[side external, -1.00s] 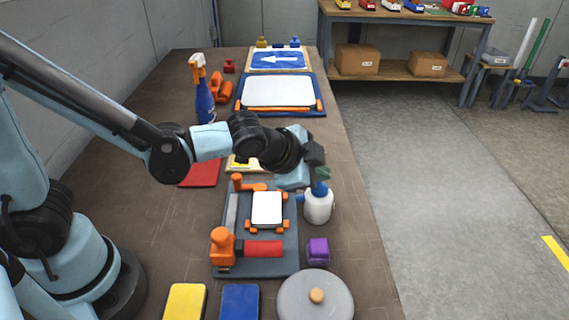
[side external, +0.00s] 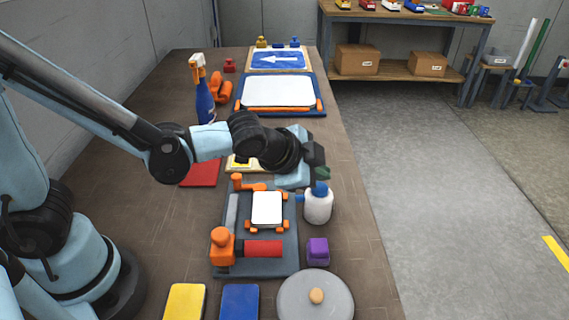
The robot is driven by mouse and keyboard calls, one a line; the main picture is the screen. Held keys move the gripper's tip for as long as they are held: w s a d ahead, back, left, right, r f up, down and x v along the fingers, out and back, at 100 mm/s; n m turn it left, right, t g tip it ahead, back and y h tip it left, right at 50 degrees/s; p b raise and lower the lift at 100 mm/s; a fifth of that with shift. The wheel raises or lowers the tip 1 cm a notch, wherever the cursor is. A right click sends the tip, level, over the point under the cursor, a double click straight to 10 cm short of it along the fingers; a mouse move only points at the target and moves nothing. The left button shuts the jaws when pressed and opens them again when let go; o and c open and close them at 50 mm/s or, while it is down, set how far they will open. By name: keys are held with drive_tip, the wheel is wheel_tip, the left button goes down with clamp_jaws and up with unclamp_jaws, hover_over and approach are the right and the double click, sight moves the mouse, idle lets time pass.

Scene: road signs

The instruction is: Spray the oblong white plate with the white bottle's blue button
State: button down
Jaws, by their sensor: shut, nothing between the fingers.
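The white bottle (side external: 318,207) stands upright on the table, right of a grey fixture. Its blue button (side external: 320,188) is on top, with a blue nozzle facing left. My gripper (side external: 321,178) is shut and empty, with its dark greenish fingertips directly above the blue button; I cannot tell whether they touch it. The oblong white plate (side external: 267,208) lies on the grey fixture (side external: 285,258), left of the bottle, held by orange clamps at its corners.
An orange toggle clamp (side external: 222,245) with a red handle stands on the fixture's front. A purple block (side external: 318,250) and a round grey lid (side external: 315,300) lie in front of the bottle. A blue spray bottle (side external: 204,103) and a larger framed white plate (side external: 278,91) are farther back.

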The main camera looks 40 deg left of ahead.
sight(316, 190)
drive_tip(key=shift+f, duration=0.1)
idle(0.4)
drive_tip(key=shift+f, duration=0.35)
drive_tip(key=shift+f, duration=0.35)
idle(0.6)
drive_tip(key=shift+r, duration=0.85)
drive_tip(key=shift+r, duration=3)
